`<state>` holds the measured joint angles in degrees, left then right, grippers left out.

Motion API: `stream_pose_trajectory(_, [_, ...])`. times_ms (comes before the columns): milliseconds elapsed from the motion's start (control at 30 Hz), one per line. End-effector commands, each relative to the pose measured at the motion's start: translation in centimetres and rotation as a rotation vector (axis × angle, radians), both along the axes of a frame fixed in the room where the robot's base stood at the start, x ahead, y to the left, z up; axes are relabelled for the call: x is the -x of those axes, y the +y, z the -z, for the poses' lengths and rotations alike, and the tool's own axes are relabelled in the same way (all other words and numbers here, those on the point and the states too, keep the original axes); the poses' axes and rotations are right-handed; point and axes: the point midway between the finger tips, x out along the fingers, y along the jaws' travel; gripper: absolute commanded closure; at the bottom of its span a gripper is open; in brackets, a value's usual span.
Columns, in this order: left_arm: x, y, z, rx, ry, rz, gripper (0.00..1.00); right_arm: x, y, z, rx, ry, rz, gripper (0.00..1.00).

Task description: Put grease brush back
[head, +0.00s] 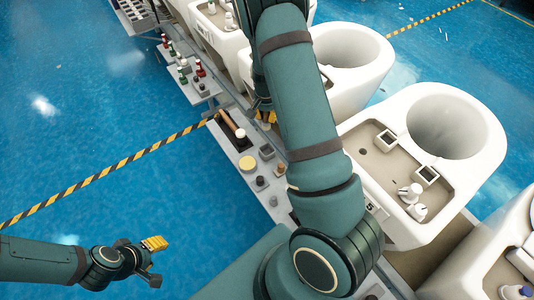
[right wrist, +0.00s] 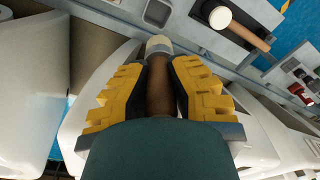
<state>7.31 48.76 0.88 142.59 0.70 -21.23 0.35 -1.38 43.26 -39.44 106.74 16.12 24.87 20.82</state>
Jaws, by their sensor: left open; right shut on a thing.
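The grease brush (right wrist: 160,90) has a brown handle and a pale end and shows in the right wrist view. My right gripper (right wrist: 162,88) is shut on its handle. In the head view my right gripper (head: 265,114) is beside the narrow grey worktop, mostly hidden behind my arm, and the brush cannot be made out there. My left gripper (head: 153,258) is open and empty at lower left, over the blue floor. A square grey cup (head: 266,151) stands on the worktop; it also shows in the right wrist view (right wrist: 158,12).
A dark tray (head: 229,141) holds a wooden-handled tool with a white head (head: 240,133). A yellow disc (head: 247,162) and small pots sit nearby. White toilet bodies (head: 440,185) line the conveyor at right. Red and green bottles stand farther back. Open floor lies at left.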

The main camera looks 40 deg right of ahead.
Motion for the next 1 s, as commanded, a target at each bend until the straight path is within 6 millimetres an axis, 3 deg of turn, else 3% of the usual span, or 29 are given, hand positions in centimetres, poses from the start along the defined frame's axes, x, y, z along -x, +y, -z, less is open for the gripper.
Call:
stream_pose_trajectory(167, [0.1, 0.0, 0.7, 0.001, 0.003, 0.002, 0.54, 0.2, -0.4, 3.1, 0.004, 0.004, 0.018, 1.0])
stream_pose_trajectory(533, [0.7, -0.1, 2.2, 0.003, 0.015, 0.012, 0.54, 0.2, -0.4, 11.8, 0.002, 0.005, 0.014, 1.0])
stream_pose_trajectory(1000, [0.9, -0.2, 2.9, 0.005, 0.02, 0.017, 0.54, 0.1, -0.4, 16.5, 0.004, 0.003, 0.013, 1.0])
